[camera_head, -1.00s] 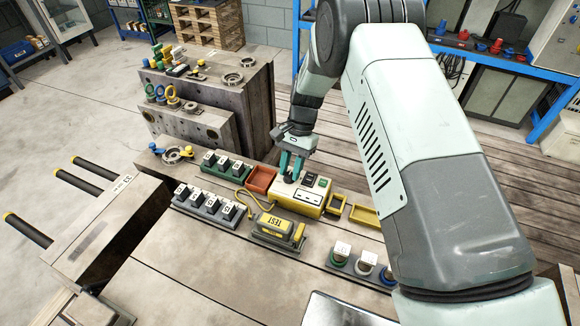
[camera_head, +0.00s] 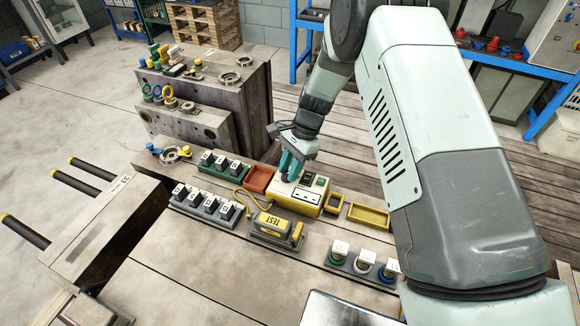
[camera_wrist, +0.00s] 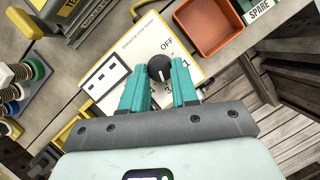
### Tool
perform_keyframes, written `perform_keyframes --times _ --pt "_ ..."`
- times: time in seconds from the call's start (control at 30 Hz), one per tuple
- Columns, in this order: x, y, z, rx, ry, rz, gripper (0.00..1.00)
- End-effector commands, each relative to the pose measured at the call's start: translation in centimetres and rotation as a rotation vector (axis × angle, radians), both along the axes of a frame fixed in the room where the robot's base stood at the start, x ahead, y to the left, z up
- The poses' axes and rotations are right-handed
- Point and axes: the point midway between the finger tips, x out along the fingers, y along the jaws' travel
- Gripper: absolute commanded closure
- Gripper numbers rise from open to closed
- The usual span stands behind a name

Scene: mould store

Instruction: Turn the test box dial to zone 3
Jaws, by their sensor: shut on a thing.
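The test box (camera_head: 311,195) has a white top and yellow sides and stands on the bench. In the wrist view its white panel (camera_wrist: 143,44) carries a black dial (camera_wrist: 160,66) with OFF, 1 and 3 printed around it; other marks are hidden by my fingers. The dial has a pale pointer line, but I cannot tell which zone it points to. My gripper (camera_wrist: 160,72) has its teal fingers on both sides of the dial, shut on it. In the head view my gripper (camera_head: 290,172) reaches down at the box's left end and hides the dial.
An orange-red tray (camera_head: 257,180) stands just left of the box and yellow trays (camera_head: 368,215) to its right. A yellow TEST unit (camera_head: 273,224) with a cable lies in front. Racks of black numbered blocks (camera_head: 206,203) are further left. Ringed pieces (camera_head: 362,264) stand at front right.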

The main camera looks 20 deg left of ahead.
Motion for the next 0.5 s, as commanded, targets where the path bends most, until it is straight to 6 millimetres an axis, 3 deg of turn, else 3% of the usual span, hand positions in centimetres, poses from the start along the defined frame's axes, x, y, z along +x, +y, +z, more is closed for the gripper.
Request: perform_keyframes --times 0.2,0.23,0.37,0.5 --pt "0.17 -0.01 0.03 0.0 -0.005 -0.001 1.0" --pt "0.18 -0.01 0.03 0.0 -0.005 -0.001 0.66" --pt "0.12 -0.01 0.02 0.0 -0.004 0.0 0.47" --pt "0.07 -0.02 0.0 0.0 -0.002 0.001 0.46"
